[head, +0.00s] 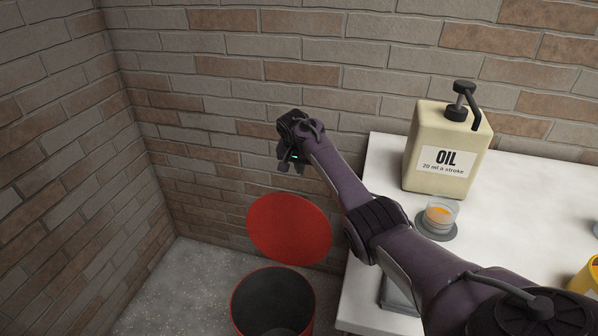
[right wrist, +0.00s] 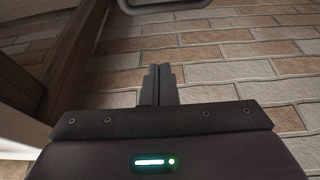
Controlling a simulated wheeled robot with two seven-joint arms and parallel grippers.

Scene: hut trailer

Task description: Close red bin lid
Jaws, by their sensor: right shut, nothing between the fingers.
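A red round bin lid (head: 289,229) stands open, tilted up at the back of the red bin (head: 234,312) in the head view. The bin's dark inside faces up and looks empty where it shows. My right arm reaches across the picture from the lower right. My right gripper (head: 290,163) is above the lid, near the brick wall, and apart from the lid. In the right wrist view its two fingers (right wrist: 158,82) are together with nothing between them. My left gripper is not in view.
A white table (head: 523,188) stands right of the bin. It carries an oil can with a pump (head: 446,145), a small cup with orange contents (head: 440,215), and a yellow thing (head: 585,278) at the right edge. Brick walls close the back and left. Floor left of the bin is clear.

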